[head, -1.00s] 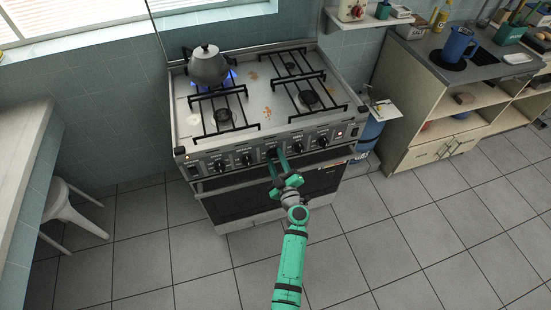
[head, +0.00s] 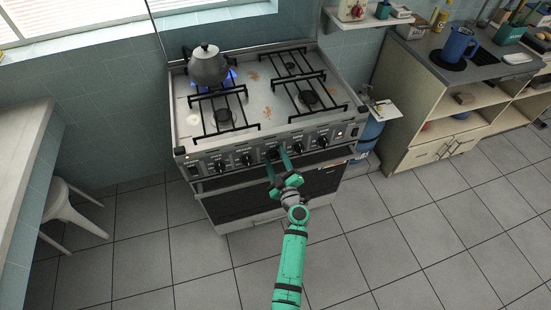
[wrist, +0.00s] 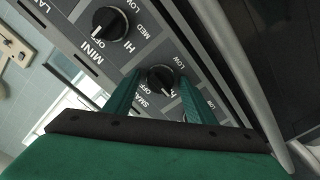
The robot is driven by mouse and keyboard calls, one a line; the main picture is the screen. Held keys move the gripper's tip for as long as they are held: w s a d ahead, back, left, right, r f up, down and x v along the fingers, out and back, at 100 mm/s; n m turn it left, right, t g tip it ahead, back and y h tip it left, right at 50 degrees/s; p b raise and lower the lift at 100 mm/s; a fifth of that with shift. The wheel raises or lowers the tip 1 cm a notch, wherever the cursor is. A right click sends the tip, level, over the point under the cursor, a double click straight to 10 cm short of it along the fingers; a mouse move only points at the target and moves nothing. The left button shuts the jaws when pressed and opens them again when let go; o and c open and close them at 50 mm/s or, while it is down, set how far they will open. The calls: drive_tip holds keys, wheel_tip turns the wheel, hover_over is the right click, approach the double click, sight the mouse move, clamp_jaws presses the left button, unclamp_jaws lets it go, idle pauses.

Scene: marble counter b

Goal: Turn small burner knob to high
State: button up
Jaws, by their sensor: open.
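The small burner knob (wrist: 160,76) is a round black knob on the stove's front panel, with a partly hidden "SMALL" label beside it in the wrist view. Its pale pointer mark faces the lower right of that picture. My gripper (head: 276,155) is at the middle of the panel in the head view. In the wrist view its two green fingers (wrist: 159,80) are spread, one on each side of the knob. I cannot tell whether either finger touches it. A neighbouring black knob (wrist: 111,22), labelled "MINI", is outside the fingers at the upper left.
Other black knobs (head: 246,159) line the panel on both sides. A grey kettle (head: 208,67) sits over a blue flame at the back left. The oven handle runs below the panel. A white stool (head: 70,212) stands left, and a shelved counter (head: 440,118) right.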

drive_tip(key=m, duration=0.4)
drive_tip(key=shift+m, duration=0.3)
drive_tip(key=m, duration=0.3)
drive_tip(key=shift+m, duration=0.4)
drive_tip(key=v, duration=0.7)
